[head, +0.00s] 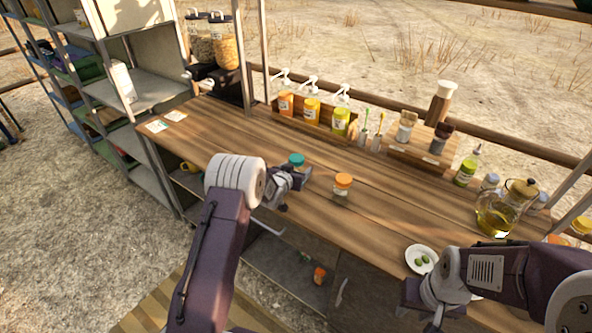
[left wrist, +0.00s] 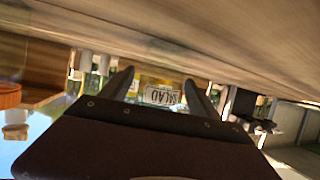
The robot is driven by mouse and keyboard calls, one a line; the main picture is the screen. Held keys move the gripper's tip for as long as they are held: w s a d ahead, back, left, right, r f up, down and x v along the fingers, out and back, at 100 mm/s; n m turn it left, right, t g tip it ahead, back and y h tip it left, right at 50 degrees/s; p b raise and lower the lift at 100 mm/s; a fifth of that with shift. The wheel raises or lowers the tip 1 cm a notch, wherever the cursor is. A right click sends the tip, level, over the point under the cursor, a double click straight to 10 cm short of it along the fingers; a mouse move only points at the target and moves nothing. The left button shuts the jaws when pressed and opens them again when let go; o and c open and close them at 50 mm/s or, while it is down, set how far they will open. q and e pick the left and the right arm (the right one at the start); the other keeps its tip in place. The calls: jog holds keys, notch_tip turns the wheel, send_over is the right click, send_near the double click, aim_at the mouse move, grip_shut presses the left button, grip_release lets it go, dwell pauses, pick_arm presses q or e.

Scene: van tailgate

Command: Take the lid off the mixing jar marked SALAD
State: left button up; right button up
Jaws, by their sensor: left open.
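A small jar with a teal lid (head: 296,159) stands on the wooden counter, its body partly hidden by my left gripper (head: 302,174). In the left wrist view, which is upside down, a jar with a SALAD label (left wrist: 162,96) shows between the two open fingers of the left gripper (left wrist: 160,80). Its lid is hidden there by the gripper body. I cannot tell whether the fingers touch the jar. An orange-lidded jar (head: 342,181) stands to the right. My right gripper (head: 422,300) is low at the right; its fingers are unclear.
A plate (head: 421,259) with green items and a glass oil jug (head: 496,213) stand at the right. Pump bottles (head: 311,108) line the back. The counter's left middle is clear.

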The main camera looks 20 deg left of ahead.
pick_arm(q)
jog(key=shift+r+p, duration=0.3)
jog(key=shift+r, duration=0.05)
jog(key=shift+s, duration=0.35)
jog(key=v, duration=1.1)
jog(key=shift+s, duration=0.2)
